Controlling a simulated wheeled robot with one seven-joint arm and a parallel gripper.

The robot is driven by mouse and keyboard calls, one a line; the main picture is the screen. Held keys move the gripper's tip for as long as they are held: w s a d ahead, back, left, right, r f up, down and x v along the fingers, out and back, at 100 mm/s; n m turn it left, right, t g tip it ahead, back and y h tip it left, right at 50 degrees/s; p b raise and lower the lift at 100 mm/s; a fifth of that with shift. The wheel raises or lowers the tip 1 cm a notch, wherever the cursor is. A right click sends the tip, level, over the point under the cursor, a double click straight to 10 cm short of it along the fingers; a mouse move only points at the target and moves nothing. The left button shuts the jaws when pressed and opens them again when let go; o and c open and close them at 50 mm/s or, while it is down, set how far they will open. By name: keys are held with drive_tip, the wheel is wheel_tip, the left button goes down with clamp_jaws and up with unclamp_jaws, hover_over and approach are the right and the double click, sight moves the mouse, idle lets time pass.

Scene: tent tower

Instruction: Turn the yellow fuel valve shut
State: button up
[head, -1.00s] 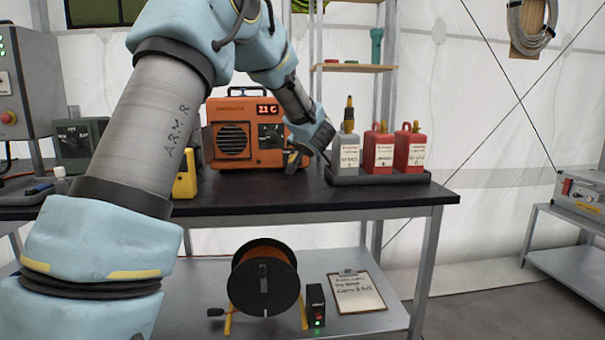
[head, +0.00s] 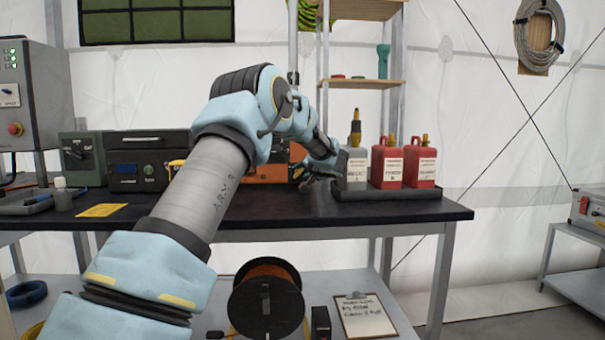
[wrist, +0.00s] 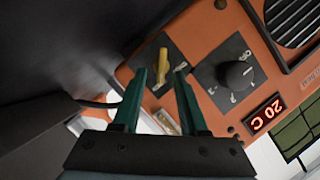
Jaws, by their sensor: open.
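The yellow fuel valve (wrist: 162,66) is a small lever on a dark plate on the orange heater's front (wrist: 205,45). In the wrist view it stands nearly upright in the picture. My gripper (wrist: 160,76) is open, with its two green fingertips on either side of the lever in that picture. I cannot tell whether a finger touches it. In the head view my gripper (head: 308,182) is at the right end of the heater (head: 268,174), which my arm mostly hides. The valve is hidden there.
A black dial (wrist: 236,75) and a red display (wrist: 263,114) reading 20 C sit beside the valve. Red bottles (head: 387,165) and a grey bottle (head: 353,168) stand in a black tray (head: 400,192) close right of my gripper. A yellow card (head: 101,210) lies on the bench (head: 400,212).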

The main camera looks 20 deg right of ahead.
drive_tip(key=shift+w+a+f, duration=0.1)
drive_tip(key=shift+w, duration=0.25)
drive_tip(key=shift+c, duration=0.3)
clamp_jaws()
